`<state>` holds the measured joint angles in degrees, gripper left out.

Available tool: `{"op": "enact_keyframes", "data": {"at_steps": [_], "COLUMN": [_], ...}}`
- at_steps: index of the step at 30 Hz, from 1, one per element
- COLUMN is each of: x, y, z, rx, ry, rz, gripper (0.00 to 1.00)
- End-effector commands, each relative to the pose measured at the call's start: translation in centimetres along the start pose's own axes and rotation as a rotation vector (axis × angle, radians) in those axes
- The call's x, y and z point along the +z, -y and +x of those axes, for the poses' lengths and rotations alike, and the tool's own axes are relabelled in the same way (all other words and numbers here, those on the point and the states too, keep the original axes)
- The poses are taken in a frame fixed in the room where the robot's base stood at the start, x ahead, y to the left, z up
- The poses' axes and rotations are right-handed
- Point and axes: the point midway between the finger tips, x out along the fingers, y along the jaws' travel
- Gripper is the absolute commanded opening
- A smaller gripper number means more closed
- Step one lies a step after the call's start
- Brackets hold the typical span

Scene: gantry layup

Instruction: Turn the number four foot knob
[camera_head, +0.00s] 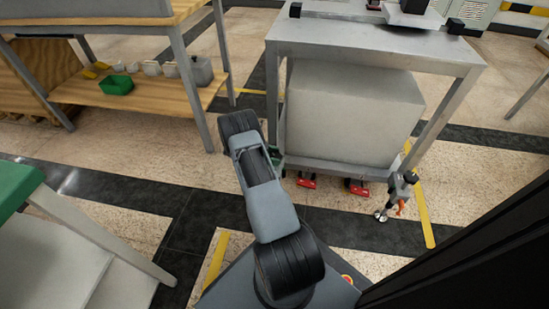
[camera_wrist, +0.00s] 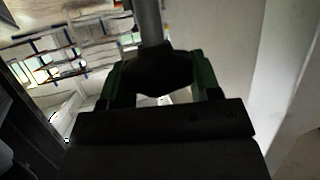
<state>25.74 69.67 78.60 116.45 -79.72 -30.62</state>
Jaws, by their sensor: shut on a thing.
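My gripper (camera_wrist: 158,88) fills the lower middle of the wrist view, with a green finger on each side. It is shut on a dark foot knob (camera_wrist: 153,68), which sits below a grey rod (camera_wrist: 151,22). In the head view my gripper (camera_head: 276,156) is mostly hidden behind my arm, at the near left corner of the metal table (camera_head: 365,43). The knob there is hidden. Another foot with a dark knob (camera_head: 410,177), an orange lever and a round floor pad stands at the table's near right corner. No number is readable on either foot.
A big pale box (camera_head: 350,110) fills the space under the metal table. Red-and-black casters (camera_head: 307,181) show below it. A wooden bench (camera_head: 130,92) with a green bin (camera_head: 116,85) stands at left. A green-topped table (camera_head: 18,185) is at near left. Floor between them is clear.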

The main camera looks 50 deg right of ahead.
Motion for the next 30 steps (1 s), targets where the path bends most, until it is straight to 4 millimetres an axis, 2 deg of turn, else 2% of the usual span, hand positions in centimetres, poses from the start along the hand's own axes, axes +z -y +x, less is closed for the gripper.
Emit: {"op": "enact_keyframes", "data": {"at_steps": [5,6,13,23,26,30], "x": [-0.1,-0.1,0.0,-0.1,-0.2,-0.2], "y": [0.0,0.0,0.0,0.0,0.1,0.1], "z": [0.0,0.0,0.0,-0.6,-1.9,-4.7], "rx": [-0.002,-0.002,-0.003,-0.005,-0.007,-0.007], "ry": [0.001,0.001,0.000,0.000,0.001,0.001], "rz": [0.000,0.000,-0.001,-0.002,-0.002,-0.001], "gripper": [0.33,0.61,0.83,0.83,0.83,0.83]}}
